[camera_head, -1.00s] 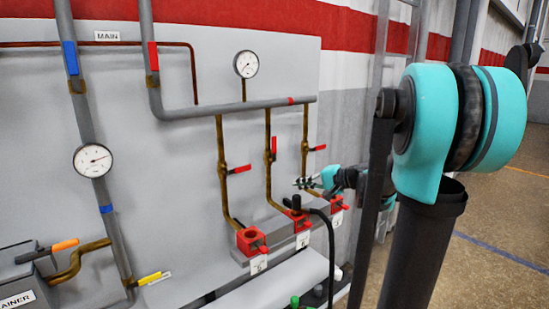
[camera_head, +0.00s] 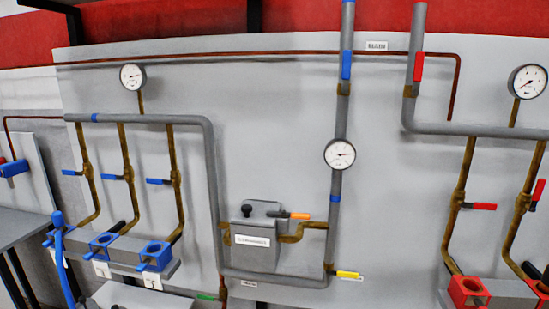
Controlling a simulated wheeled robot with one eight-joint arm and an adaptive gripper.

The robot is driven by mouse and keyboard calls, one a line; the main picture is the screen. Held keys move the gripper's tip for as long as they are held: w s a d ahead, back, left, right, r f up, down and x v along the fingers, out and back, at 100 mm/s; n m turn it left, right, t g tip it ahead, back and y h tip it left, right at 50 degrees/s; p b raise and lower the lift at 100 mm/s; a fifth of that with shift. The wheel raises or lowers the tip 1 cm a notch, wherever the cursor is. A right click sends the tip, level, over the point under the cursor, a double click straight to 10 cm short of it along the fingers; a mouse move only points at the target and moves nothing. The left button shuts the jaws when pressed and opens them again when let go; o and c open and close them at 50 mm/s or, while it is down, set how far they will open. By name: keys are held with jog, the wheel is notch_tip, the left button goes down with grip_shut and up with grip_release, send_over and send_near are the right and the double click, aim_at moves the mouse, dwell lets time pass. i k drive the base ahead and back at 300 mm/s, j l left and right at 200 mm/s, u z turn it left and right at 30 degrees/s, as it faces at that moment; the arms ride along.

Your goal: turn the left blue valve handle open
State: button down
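Three blue valve handles stick out to the left from three brass pipes at the left of the panel. The leftmost blue handle (camera_head: 71,172) is level, across its upright pipe; the middle blue handle (camera_head: 112,177) and the right one (camera_head: 157,181) point the same way. A separate, larger blue handle (camera_head: 346,65) lies upright along the grey main pipe near the top. My gripper is not in view, so its state and its distance from the handles do not show.
Blue sockets (camera_head: 105,245) sit on a grey ledge under the left pipes, with a blue hose or rod (camera_head: 63,262) in front. A strainer box (camera_head: 254,234) with an orange handle (camera_head: 291,215) is mid-panel. Red handles (camera_head: 419,66) and red sockets (camera_head: 468,291) are at right.

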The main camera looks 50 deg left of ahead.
aim_at(64, 172)
jog(key=k+j+u, duration=0.1)
jog(key=u, duration=0.95)
jog(key=j+u, duration=0.4)
jog(key=j, duration=0.25)
jog(key=j+u, duration=0.35)
jog(key=j, duration=0.25)
jog(key=i+j+u, duration=0.15)
jog(key=j+u, duration=0.25)
jog(key=j, duration=0.2)
jog(key=i+j, duration=0.1)
jog(key=j, duration=0.3)
jog(key=i+j, duration=0.1)
jog(key=j, duration=0.25)
jog(key=i+j, duration=0.1)
jog(key=j, duration=0.3)
